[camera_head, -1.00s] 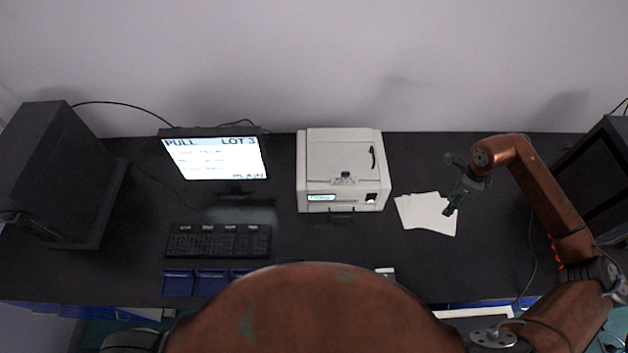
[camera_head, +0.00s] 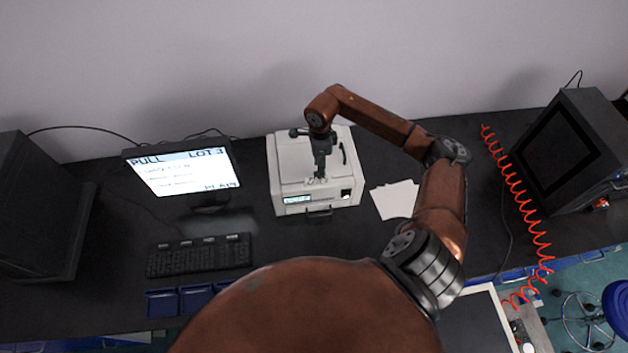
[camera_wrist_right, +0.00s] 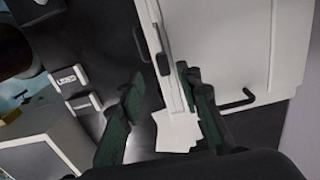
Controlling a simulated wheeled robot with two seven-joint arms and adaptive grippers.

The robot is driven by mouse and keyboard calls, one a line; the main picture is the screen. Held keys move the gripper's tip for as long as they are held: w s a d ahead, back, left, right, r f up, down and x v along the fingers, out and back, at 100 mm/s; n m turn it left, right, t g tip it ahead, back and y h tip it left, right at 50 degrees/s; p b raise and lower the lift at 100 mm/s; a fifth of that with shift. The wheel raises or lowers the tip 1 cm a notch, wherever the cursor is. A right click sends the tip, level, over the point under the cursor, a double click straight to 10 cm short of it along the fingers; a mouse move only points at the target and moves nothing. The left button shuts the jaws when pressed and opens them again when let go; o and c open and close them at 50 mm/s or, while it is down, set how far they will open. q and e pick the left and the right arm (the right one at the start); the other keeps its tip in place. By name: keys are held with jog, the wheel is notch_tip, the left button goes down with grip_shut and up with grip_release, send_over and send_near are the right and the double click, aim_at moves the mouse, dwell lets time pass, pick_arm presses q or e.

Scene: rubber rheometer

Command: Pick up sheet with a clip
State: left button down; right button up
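White sheets (camera_head: 395,199) lie fanned on the dark desk, right of the white box-shaped machine. White paper also shows in the right wrist view (camera_wrist_right: 178,131), between the fingers in the picture. My right gripper (camera_head: 318,175) is over the front part of the machine's top, left of the sheets. Its two dark green fingers (camera_wrist_right: 163,112) are spread apart, with nothing visibly held. I cannot tell whether it touches the machine. I cannot make out a clip; the gripper covers the small fitting at the lid's front. My left gripper is not in view.
The machine (camera_head: 290,162) has a dark lid handle and a front handle. A monitor (camera_head: 185,172), a keyboard (camera_head: 198,256) and blue bins (camera_head: 195,297) are to the left. A dark box (camera_head: 570,150) and red coiled hose (camera_head: 520,200) are right.

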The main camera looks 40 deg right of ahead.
jog(key=p, duration=0.2)
send_over(318, 182)
notch_tip(318, 182, down, 4)
jog(key=shift+w+f, duration=0.1)
jog(key=shift+f, duration=0.5)
grip_shut()
